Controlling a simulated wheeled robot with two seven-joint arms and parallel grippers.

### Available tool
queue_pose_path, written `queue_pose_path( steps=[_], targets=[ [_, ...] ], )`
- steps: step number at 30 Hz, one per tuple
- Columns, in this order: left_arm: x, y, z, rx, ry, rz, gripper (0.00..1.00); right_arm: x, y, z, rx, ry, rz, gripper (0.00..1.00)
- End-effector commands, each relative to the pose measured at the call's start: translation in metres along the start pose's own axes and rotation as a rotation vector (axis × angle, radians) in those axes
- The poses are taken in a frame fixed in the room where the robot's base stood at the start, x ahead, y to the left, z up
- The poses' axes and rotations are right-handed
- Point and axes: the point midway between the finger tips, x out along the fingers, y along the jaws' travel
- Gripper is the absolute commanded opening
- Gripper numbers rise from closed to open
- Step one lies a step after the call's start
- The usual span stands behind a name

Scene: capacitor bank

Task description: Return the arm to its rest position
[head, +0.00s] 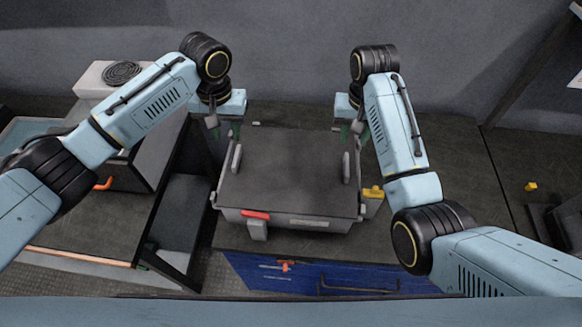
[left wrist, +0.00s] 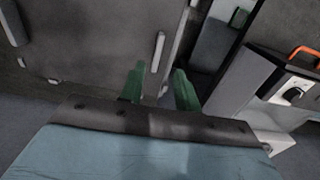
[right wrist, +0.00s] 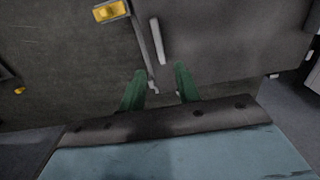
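My left gripper (head: 226,132) hangs over the back left of a dark grey box (head: 290,172) with a flat top. Its two green fingers (left wrist: 160,90) are apart with nothing between them, near a light bar handle (left wrist: 157,52). My right gripper (head: 352,132) hangs over the back right of the same box. Its green fingers (right wrist: 160,92) are also apart and empty, near the other light handle (right wrist: 157,42). Neither gripper visibly touches the box. Both arms reach forward from the sides of the head view.
A bench with an orange handle (head: 103,184) and a white unit with a coil (head: 122,73) stand at the left. A blue panel (head: 330,276) lies in front of the box. A yellow piece (head: 373,192) sits at its right side. Floor at the right is mostly clear.

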Motion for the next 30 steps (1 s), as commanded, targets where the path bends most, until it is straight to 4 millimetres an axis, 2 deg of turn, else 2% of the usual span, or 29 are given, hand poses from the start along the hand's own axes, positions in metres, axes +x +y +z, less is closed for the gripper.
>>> queue_pose_path(
  steps=[3,6,22,26,30],
  targets=[
    [0.000,0.000,0.000,0.000,0.000,0.000,0.33,-0.015,0.000,-0.001,0.000,0.002,-0.001,0.33],
    [0.000,0.000,0.000,0.000,0.000,0.000,0.33,-0.020,0.000,0.000,0.000,0.000,-0.001,0.33],
    [0.000,0.000,0.000,0.000,0.000,0.000,0.33,-0.021,0.000,0.000,0.000,-0.001,0.000,0.33],
    [0.007,0.007,0.006,0.020,0.001,0.013,0.33,-0.015,0.003,0.005,-0.002,0.002,-0.002,0.33],
    [0.029,0.031,0.033,0.098,0.016,0.068,0.33,0.008,0.013,0.025,-0.013,0.023,-0.011,0.33]
  ],
)
